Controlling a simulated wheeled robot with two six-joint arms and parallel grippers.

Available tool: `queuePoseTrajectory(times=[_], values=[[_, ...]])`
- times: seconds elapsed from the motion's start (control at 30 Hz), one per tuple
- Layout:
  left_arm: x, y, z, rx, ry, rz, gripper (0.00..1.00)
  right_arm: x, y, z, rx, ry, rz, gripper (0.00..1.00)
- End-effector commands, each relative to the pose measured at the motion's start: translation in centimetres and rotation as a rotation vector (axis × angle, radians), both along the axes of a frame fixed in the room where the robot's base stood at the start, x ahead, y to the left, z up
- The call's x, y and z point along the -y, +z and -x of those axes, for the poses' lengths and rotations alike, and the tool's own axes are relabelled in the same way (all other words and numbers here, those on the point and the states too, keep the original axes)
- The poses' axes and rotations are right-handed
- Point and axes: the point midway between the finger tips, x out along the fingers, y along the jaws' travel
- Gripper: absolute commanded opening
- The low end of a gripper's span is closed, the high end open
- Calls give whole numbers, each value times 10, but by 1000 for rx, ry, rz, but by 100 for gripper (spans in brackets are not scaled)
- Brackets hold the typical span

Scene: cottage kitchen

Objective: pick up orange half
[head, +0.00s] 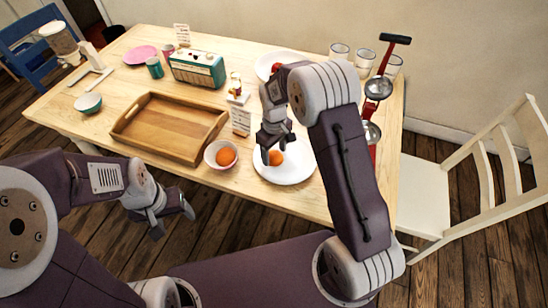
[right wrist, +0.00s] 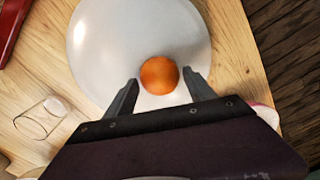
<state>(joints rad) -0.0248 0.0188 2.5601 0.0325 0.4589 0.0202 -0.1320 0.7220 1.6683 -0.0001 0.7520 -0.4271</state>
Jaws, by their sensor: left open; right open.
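A round orange piece (head: 277,158) lies on a white plate (head: 296,175) at the table's front edge. It also shows in the right wrist view (right wrist: 159,75), with no cut face visible. My right gripper (head: 272,152) is open above the plate. In the right wrist view its fingertips (right wrist: 161,84) stand on either side of the orange piece's near edge; I cannot tell whether they touch it. My left gripper (head: 172,214) is open and empty, in front of the table.
A wooden tray (head: 150,143) lies left of the bowl. A small card stand (head: 241,122) stands behind the bowl. A teal radio (head: 198,68), several glasses (head: 340,52) and a red scale-like item (head: 378,88) stand further back. A white chair (head: 455,175) is at the right.

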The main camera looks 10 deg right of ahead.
Motion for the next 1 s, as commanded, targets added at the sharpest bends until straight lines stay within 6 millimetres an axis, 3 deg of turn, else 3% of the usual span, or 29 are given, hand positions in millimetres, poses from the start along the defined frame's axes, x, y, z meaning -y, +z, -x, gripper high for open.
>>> queuePoseTrajectory(times=[0.1,0.27,0.4,0.7,0.87,1.0], values=[[0,-2,0,0,0,0,67,0,-10,0,0,0,0,63],[0,-1,0,0,0,0,67,0,-10,0,1,0,-1,63],[0,-1,0,0,0,0,67,0,-10,0,1,0,-1,41],[0,-1,0,0,0,0,67,0,-9,0,1,0,0,41],[0,1,0,0,0,0,67,0,4,-1,4,0,0,41],[0,5,0,0,0,0,67,0,29,-1,5,0,-1,41]])
